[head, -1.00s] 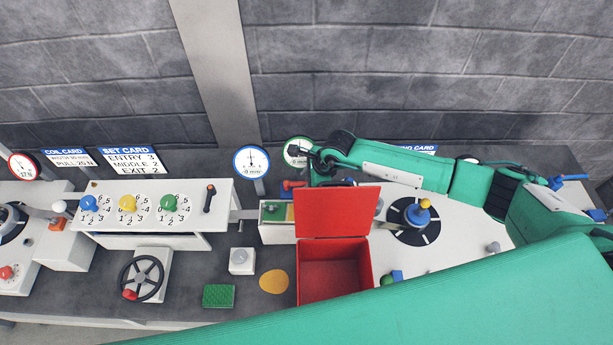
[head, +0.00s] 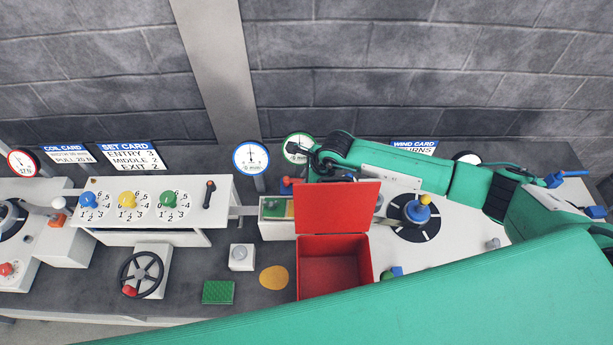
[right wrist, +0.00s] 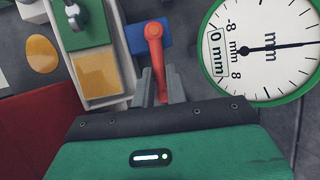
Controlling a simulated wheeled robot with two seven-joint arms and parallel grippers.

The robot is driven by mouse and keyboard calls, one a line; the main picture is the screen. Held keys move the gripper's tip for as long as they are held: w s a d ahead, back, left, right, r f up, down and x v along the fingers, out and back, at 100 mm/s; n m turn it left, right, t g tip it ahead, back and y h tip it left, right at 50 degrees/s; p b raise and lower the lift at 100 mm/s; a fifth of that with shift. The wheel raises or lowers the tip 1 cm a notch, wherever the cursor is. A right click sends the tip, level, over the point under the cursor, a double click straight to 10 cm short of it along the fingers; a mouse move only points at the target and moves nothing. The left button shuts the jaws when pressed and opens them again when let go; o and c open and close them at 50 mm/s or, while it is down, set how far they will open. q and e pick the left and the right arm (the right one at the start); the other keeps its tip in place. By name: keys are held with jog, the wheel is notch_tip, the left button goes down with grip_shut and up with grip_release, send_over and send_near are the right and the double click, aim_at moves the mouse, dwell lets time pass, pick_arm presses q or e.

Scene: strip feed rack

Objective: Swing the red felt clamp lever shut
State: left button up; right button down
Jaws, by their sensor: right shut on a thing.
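The red clamp lever (right wrist: 156,50) stands out clearly in the right wrist view. Its round end lies over a blue block (right wrist: 139,40), and its lower part runs between my gripper's grey fingers. My right gripper (right wrist: 161,88) is shut on the lever. In the head view a little of the red lever (head: 287,180) shows left of my right gripper (head: 306,181), behind the red box's raised lid; the fingers are mostly hidden there. A green block (right wrist: 82,20) and a tan pad (right wrist: 98,74) sit beside the lever. My left gripper is not in view.
An open red box (head: 335,270) stands in front of the clamp, its lid raised close to my right gripper. A dial gauge (right wrist: 262,48) is near the lever. A spool with a blue and yellow knob (head: 417,211) is to the right. A handwheel (head: 142,275) stands left.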

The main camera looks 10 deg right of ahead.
dwell(0.4)
jog(key=c, duration=1.4)
grip_release()
jog(key=shift+s, duration=0.1)
jog(key=b+v, duration=0.6)
jog(key=v, duration=0.7)
jog(key=shift+s+r, duration=0.2)
jog(key=shift+r, duration=0.2)
jog(key=shift+c, duration=0.5)
